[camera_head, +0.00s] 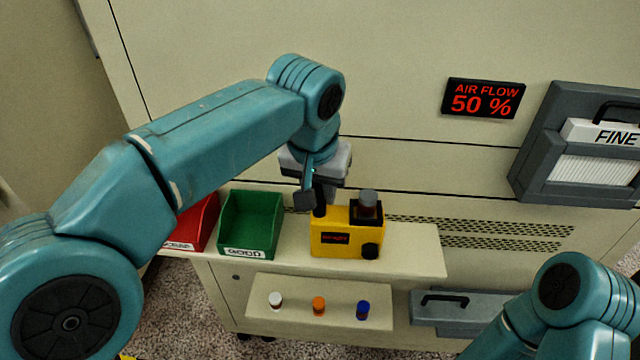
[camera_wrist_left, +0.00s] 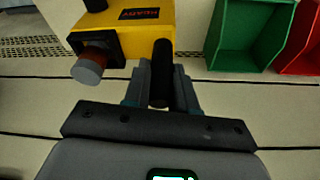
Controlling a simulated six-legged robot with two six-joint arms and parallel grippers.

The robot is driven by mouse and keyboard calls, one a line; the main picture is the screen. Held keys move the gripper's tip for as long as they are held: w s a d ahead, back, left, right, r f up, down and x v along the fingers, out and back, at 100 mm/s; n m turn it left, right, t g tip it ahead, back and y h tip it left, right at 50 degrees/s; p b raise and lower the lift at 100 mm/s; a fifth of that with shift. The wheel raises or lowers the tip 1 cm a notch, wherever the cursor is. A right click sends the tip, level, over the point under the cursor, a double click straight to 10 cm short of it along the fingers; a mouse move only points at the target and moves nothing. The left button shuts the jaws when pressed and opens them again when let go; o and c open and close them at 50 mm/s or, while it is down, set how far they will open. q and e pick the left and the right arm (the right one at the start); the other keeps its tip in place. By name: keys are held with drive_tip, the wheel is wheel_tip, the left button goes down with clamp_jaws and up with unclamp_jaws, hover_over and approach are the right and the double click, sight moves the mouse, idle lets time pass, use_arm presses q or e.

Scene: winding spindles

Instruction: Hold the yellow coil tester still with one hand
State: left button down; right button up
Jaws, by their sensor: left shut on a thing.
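The yellow coil tester (camera_head: 335,243) stands upright on the shelf in the head view. It has a dark label with red letters, a black knob on its front and a grey-topped round part on a black block. A black upright handle (camera_wrist_left: 161,60) rises at its left end. My left gripper (camera_head: 317,196) reaches down to this handle and is shut on it. The wrist view shows the handle between the two fingers, with the yellow body (camera_wrist_left: 150,38) beside them. Only part of my right arm shows at the bottom right; its gripper is out of view.
A green bin (camera_head: 250,225) and a red bin (camera_head: 200,222) stand left of the tester. A lower ledge holds a white spool (camera_head: 275,301), an orange one (camera_head: 318,306) and a blue one (camera_head: 363,309). The shelf (camera_head: 415,250) right of the tester is clear.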

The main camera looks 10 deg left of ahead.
use_arm(q)
drive_tip(key=shift+f+b, duration=0.35)
drive_tip(key=shift+f, duration=0.25)
use_arm(e)
drive_tip(key=shift+f, duration=0.4)
idle(0.8)
clamp_jaws()
use_arm(q)
drive_tip(key=shift+s+f, duration=0.1)
idle(1.4)
